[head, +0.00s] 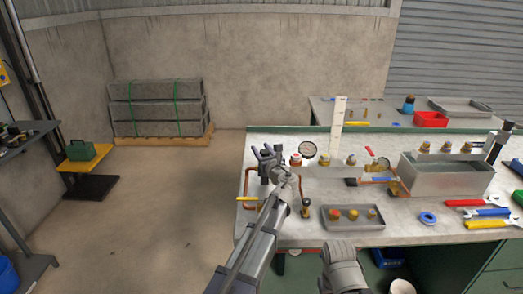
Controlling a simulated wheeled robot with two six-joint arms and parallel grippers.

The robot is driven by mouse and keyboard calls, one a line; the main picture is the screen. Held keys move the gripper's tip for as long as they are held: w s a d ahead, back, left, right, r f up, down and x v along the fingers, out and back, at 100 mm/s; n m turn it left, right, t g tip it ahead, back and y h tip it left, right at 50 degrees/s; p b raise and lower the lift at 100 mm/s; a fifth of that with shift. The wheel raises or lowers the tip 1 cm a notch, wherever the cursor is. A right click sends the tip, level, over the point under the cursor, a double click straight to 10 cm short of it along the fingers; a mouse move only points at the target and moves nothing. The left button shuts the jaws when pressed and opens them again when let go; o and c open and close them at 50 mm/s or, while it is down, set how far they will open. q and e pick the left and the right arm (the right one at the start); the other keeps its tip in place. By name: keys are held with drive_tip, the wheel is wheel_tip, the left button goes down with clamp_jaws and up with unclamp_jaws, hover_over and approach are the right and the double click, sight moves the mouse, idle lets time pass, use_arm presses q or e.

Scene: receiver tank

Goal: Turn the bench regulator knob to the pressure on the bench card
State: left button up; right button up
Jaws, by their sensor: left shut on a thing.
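My left gripper (267,158) reaches over the left end of the bench and is shut at the regulator. The regulator knob is mostly hidden behind the fingers, so its setting cannot be read. My right gripper is not in view; only part of my right arm shows at the bottom.
The bench (300,230) carries a grey tray (353,225) with brass fittings, a metal tank (448,178), blue tape (428,218) and several wrenches at the right.

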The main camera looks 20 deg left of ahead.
use_arm(q)
clamp_jaws()
drive_tip(key=shift+s+d+m+g+h, duration=0.15)
drive_tip(key=shift+d+m+g+h, duration=0.75)
drive_tip(key=shift+m+h, duration=3)
drive_tip(key=shift+s+d+m+g+h, duration=0.1)
drive_tip(key=shift+d+m+g+h, duration=0.8)
drive_tip(key=shift+m+h, duration=2.95)
drive_tip(key=shift+s+d+m+g+h, duration=0.15)
drive_tip(key=shift+d+m+g+h, duration=1)
drive_tip(key=shift+h, duration=4.4)
drive_tip(key=shift+s+a+m, duration=0.1)
drive_tip(key=shift+a+m, duration=0.45)
drive_tip(key=shift+m, duration=0.55)
drive_tip(key=o, duration=1.1)
unclamp_jaws()
